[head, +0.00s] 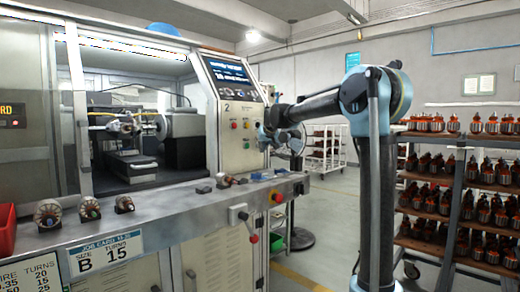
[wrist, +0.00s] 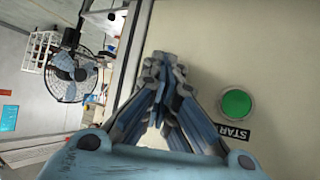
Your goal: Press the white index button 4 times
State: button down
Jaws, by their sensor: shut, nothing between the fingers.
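My gripper (head: 264,137) is at the right edge of the machine's grey control panel (head: 229,104), with its fingers closed together. In the wrist view, my gripper (wrist: 166,68) is shut and empty over the pale panel face (wrist: 215,45). A green button (wrist: 236,103) with a START label (wrist: 233,132) is to the right of the fingers. The white index button cannot be picked out clearly in the wrist view; the fingers may hide it. In the head view, small buttons (head: 247,124) sit below the screen, left of my gripper. I cannot tell whether the fingertips touch the panel.
A steel bench (head: 170,222) runs below the panel, with small armatures (head: 89,208) and a job card (head: 107,253) on its front. A red-knobbed lever (head: 243,216) sticks out in front. A fan (wrist: 72,68) stands beyond the panel. Racks of armatures (head: 460,150) stand right.

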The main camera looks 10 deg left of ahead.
dwell(0.4)
jog(key=shift+s+d, duration=0.55)
jog(key=shift+d, duration=0.1)
jog(key=s+d, duration=0.1)
jog(key=d, duration=0.1)
jog(key=s+d, duration=0.2)
dwell(0.6)
dwell(0.4)
